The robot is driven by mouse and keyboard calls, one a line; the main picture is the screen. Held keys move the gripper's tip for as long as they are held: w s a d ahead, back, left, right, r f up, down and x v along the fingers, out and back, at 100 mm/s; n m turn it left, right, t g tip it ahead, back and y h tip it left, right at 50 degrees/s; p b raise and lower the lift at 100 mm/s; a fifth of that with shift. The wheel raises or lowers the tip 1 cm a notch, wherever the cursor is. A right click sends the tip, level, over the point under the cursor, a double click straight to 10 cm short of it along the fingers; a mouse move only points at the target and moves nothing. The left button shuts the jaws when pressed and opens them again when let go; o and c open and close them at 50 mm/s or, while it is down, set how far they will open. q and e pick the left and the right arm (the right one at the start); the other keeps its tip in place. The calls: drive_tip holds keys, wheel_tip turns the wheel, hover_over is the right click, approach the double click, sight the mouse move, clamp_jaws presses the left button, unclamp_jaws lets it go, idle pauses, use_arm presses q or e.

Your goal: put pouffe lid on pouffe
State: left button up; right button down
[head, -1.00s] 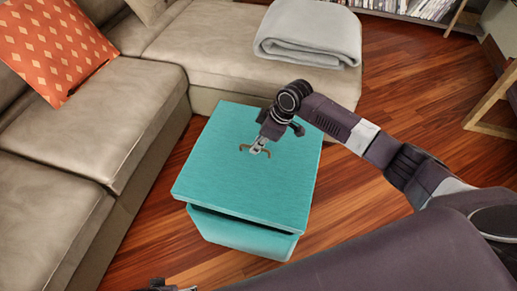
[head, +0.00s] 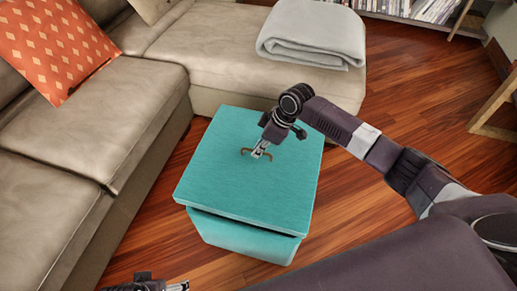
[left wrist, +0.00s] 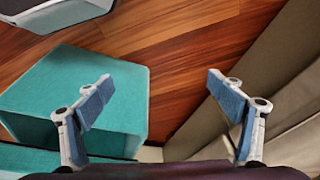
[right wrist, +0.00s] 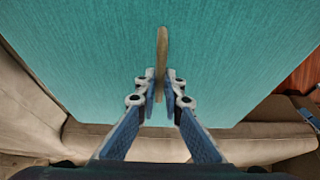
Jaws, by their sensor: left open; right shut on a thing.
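The teal pouffe lid (head: 245,190) is a square slab with a small brown handle in its middle. It lies over the teal pouffe (head: 245,238), with a dark gap showing along the front edge. My right gripper (head: 259,152) is shut on the handle; the handle strip (right wrist: 162,55) stands between its fingers in the right wrist view. My left gripper (head: 178,287) is at the bottom edge of the head view. In the left wrist view it is open and empty (left wrist: 160,95), with the pouffe (left wrist: 85,85) beyond it to the left.
A beige sofa (head: 140,125) wraps the left and back, close to the pouffe. An orange cushion (head: 55,45) and a folded grey blanket (head: 312,35) lie on it. The wooden floor (head: 380,225) is free at the right. A bookshelf (head: 420,10) stands behind.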

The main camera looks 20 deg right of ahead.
sight(258, 159)
drive_tip(key=shift+w+f+b, duration=0.1)
drive_tip(key=shift+f+b, duration=0.15)
drive_tip(key=shift+b, duration=0.1)
drive_tip(key=shift+f+b, duration=0.65)
drive_tip(key=shift+b, duration=0.05)
drive_tip(key=shift+f+b, duration=0.9)
drive_tip(key=shift+b, duration=0.1)
use_arm(q)
wheel_tip(258, 159, up, 7)
drive_tip(key=w+t, duration=0.1)
drive_tip(key=shift+d+t, duration=0.2)
drive_tip(key=shift+t, duration=0.2)
use_arm(e)
drive_tip(key=shift+f, duration=0.95)
use_arm(q)
drive_tip(key=shift+w+f, duration=0.1)
drive_tip(key=shift+w, duration=0.05)
drive_tip(key=shift+s+a, duration=0.1)
drive_tip(key=shift+s, duration=0.25)
drive_tip(key=shift+s+a+g, duration=0.2)
drive_tip(key=shift+s+g, duration=0.3)
drive_tip(key=shift+s, duration=0.2)
drive_tip(key=shift+s, duration=0.15)
drive_tip(key=shift+s+a, duration=0.1)
drive_tip(key=shift+s, duration=0.1)
